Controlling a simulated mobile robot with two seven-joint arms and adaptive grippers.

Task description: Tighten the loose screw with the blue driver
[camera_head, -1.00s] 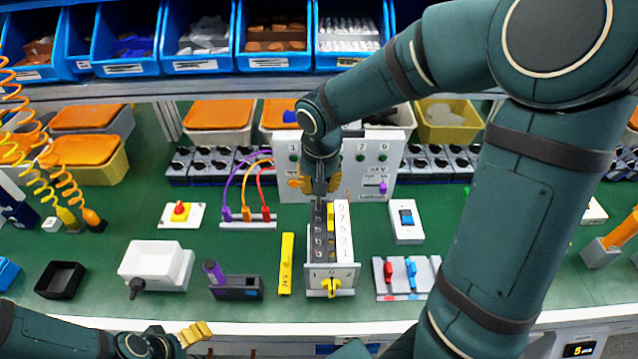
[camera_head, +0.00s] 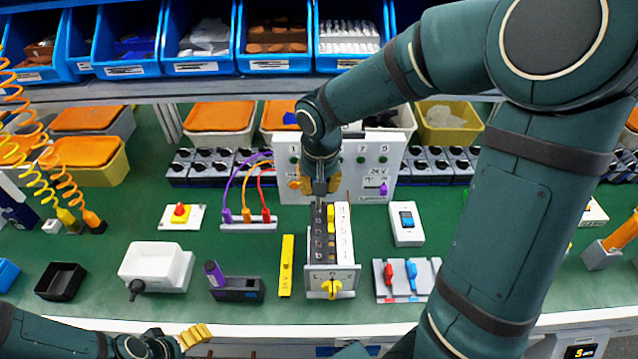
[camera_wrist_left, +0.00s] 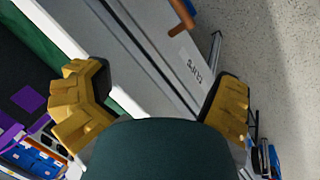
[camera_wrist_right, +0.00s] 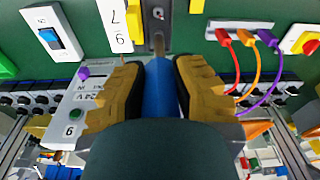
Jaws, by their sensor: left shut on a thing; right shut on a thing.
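The rotary switch (camera_head: 345,272) stands upright mid-table, with a yellow knob on its grey front plate. A dark strip of screw terminals (camera_head: 318,238) runs back from the plate beside a white numbered strip (camera_head: 343,225). My right gripper (camera_head: 320,186) is above the strip's far end, shut on the blue driver (camera_wrist_right: 160,88), which points down at the strip. Its tip is near the far terminal; I cannot tell whether it sits in the screw. Which screw is loose is not clear. My left gripper (camera_head: 195,335) is at the table's front edge, fingers apart, nothing visible between them.
A white numbered panel (camera_head: 370,160) stands close behind the driver. A yellow block (camera_head: 286,265) and purple-topped device (camera_head: 235,285) are left of the switch. Red and blue levers (camera_head: 407,280) and a blue-button switch (camera_head: 406,222) are right. Green table between them is clear.

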